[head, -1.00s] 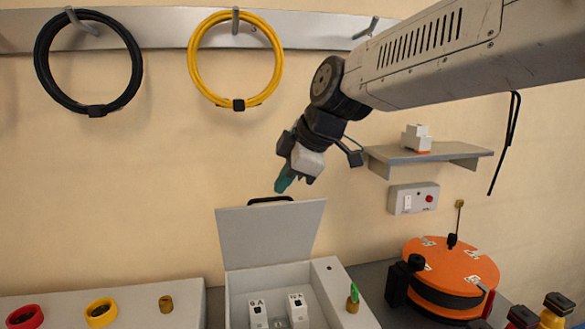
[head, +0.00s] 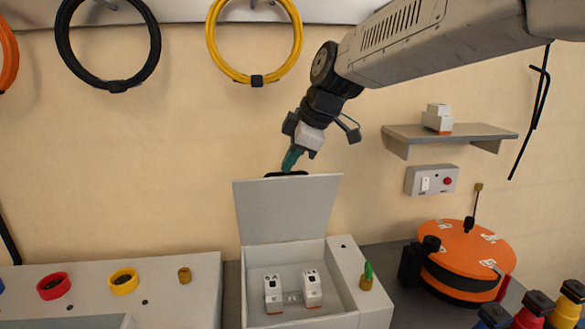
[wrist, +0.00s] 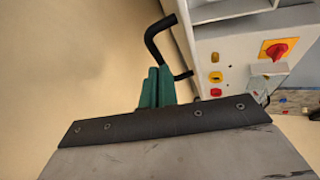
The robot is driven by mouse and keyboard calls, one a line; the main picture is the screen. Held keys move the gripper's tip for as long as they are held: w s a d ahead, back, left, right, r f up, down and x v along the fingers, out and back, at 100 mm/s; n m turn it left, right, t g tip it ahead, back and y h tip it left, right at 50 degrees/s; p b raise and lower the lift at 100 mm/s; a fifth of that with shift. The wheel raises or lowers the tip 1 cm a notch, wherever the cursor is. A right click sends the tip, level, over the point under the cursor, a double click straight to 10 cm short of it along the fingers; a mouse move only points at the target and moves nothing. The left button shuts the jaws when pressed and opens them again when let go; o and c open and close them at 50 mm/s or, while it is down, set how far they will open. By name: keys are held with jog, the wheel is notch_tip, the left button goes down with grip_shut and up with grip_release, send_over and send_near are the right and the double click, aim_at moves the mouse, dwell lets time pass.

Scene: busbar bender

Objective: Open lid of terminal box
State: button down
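The terminal box (head: 372,300) stands on the bench, and I can see inside it. Its grey lid (head: 288,212) stands raised at the back, nearly upright. A black handle (head: 272,175) runs along the lid's top edge; it also shows in the wrist view (wrist: 154,38). My gripper (head: 290,163) is at the handle, coming down from above. In the wrist view its green fingers (wrist: 156,85) are close together and overlap the handle's bar. I cannot tell whether they hold the bar or only lie against it.
Two white blocks (head: 312,289) sit inside the box. A green-tipped brass part (head: 367,278) stands on its right side. An orange reel (head: 465,250) is to the right, below a wall shelf (head: 455,136). Black (head: 151,62) and yellow (head: 296,52) cable loops hang above.

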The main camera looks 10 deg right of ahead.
jog(key=w+g, duration=0.1)
jog(key=w, duration=0.5)
jog(key=shift+w+r, duration=0.15)
jog(key=shift+r, duration=0.2)
jog(key=w+v, duration=0.1)
jog(key=v, duration=0.9)
jog(key=s+d+f+m, duration=0.1)
jog(key=s+f+m, duration=0.1)
jog(key=s+d+f+m+g+h, duration=0.1)
jog(key=s+f+m, duration=0.1)
jog(key=s+d+f+m, duration=0.1)
jog(key=s+f+m, duration=0.1)
jog(key=m, duration=0.1)
jog(key=shift+s+f+g+h, duration=0.3)
jog(key=shift+s, duration=0.05)
jog(key=s+d+f+m+h, duration=0.1)
jog(key=s+d+f+m, duration=0.2)
jog(key=s, duration=0.7)
jog(key=s+d+f+m+h, duration=0.1)
jog(key=s+d+f+m, duration=0.2)
jog(key=s, duration=0.7)
jog(key=s+d+f+m, duration=0.3)
jog(key=s+f, duration=0.4)
jog(key=s, duration=0.3)
jog(key=shift+s+d+m+h, duration=0.25)
jog(key=shift+d+m+h, duration=0.15)
jog(key=shift+d, duration=0.35)
